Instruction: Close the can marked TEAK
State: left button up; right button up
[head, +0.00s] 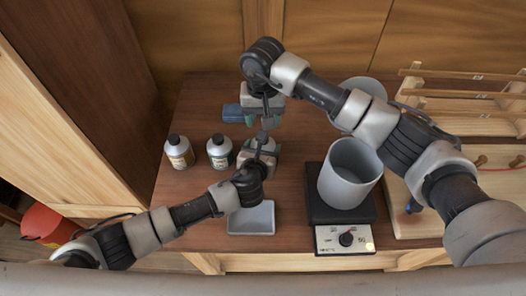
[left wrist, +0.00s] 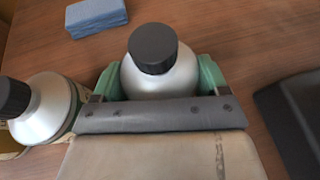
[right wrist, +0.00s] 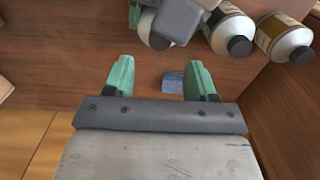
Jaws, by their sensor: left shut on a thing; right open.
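A silver can with a black cap (left wrist: 153,48) stands between the green fingers of my left gripper (left wrist: 153,80), which is shut on its body. The cap is on top of the can; I cannot tell how tightly it sits. The label of this can is hidden. In the head view my left gripper (head: 259,152) covers most of it. Two similar capped cans, the left can (head: 179,155) and the middle can (head: 220,154), stand to its left; their labels are too small to read. My right gripper (right wrist: 160,78) is open and empty, just beyond the held can.
A blue block (head: 232,113) lies behind the cans. A grey tray (head: 252,218) lies in front. A dark scale (head: 345,243) carrying a large grey pot (head: 349,173) stands to the right, with wooden racks (head: 458,94) beyond. A cabinet (head: 75,120) rises at left.

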notch_tip(320, 180, down, 7)
jog(key=shift+r, duration=0.15)
jog(key=shift+c, duration=0.2)
jog(key=c, duration=0.9)
jog(key=m, duration=0.6)
jog(key=shift+m, duration=0.3)
jog(key=o, duration=1)
jog(key=shift+c, duration=0.2)
